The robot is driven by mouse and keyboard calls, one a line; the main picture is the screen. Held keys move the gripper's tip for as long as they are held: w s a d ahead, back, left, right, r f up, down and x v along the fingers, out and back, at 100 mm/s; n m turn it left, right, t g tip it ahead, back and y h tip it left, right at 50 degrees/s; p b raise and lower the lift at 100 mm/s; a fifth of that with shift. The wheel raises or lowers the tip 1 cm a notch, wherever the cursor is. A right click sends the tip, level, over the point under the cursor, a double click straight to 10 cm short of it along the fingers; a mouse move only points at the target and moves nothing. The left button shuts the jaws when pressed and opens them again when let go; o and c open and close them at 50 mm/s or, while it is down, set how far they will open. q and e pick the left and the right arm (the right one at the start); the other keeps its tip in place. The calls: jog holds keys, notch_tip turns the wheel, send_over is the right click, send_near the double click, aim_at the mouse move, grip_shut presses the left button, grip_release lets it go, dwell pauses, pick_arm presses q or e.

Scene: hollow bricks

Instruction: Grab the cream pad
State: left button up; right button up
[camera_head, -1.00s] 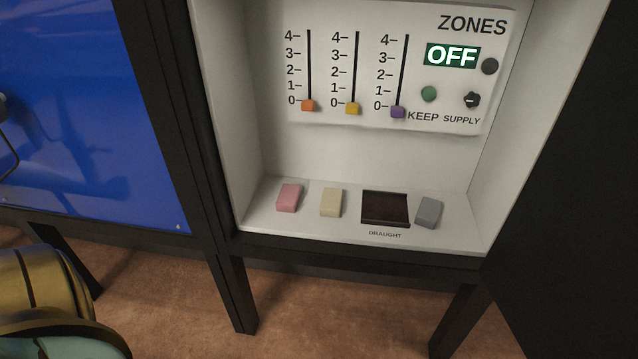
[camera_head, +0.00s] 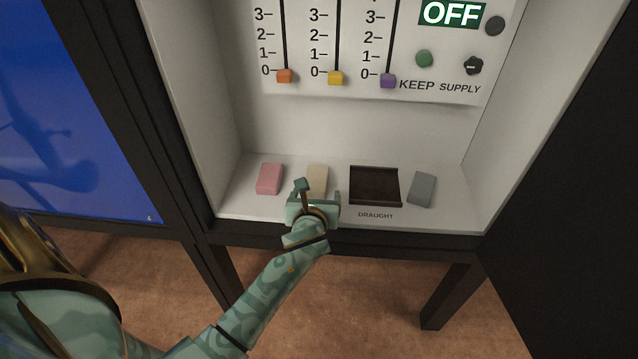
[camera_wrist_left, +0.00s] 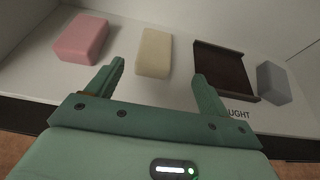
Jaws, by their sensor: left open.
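The cream pad (camera_head: 318,177) lies on the white shelf floor of the cabinet, between a pink pad and a dark tray. It also shows in the left wrist view (camera_wrist_left: 154,52), whole and lying beyond the fingertips, roughly between their lines. My left gripper (camera_head: 319,191) is open and empty at the shelf's front, just short of the cream pad; in the head view it hides the pad's near end. Its two fingers show apart in the left wrist view (camera_wrist_left: 158,72). My right gripper is not in view.
The pink pad (camera_head: 269,179) lies left of the cream pad. The dark tray (camera_head: 375,186) marked DRAUGHT and a grey pad (camera_head: 422,189) lie to the right. A panel (camera_head: 370,89) with sliders and an OFF display stands behind. Cabinet walls close in both sides.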

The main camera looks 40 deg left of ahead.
aim_at(316, 182)
pick_arm(q)
jog(key=b+x, duration=0.2)
jog(key=x, duration=0.3)
jog(key=shift+w+a+f, duration=0.15)
jog(key=shift+w+f, duration=0.1)
jog(key=shift+f, duration=0.05)
jog(key=b+x, duration=0.2)
jog(key=x, duration=0.1)
jog(key=b+x, duration=0.1)
jog(key=shift+a+f+b, duration=0.4)
jog(key=shift+f, duration=0.1)
jog(key=shift+w+a, duration=0.15)
jog(key=shift+w, duration=0.1)
jog(key=shift+r, duration=0.3)
jog(key=c, duration=1.1)
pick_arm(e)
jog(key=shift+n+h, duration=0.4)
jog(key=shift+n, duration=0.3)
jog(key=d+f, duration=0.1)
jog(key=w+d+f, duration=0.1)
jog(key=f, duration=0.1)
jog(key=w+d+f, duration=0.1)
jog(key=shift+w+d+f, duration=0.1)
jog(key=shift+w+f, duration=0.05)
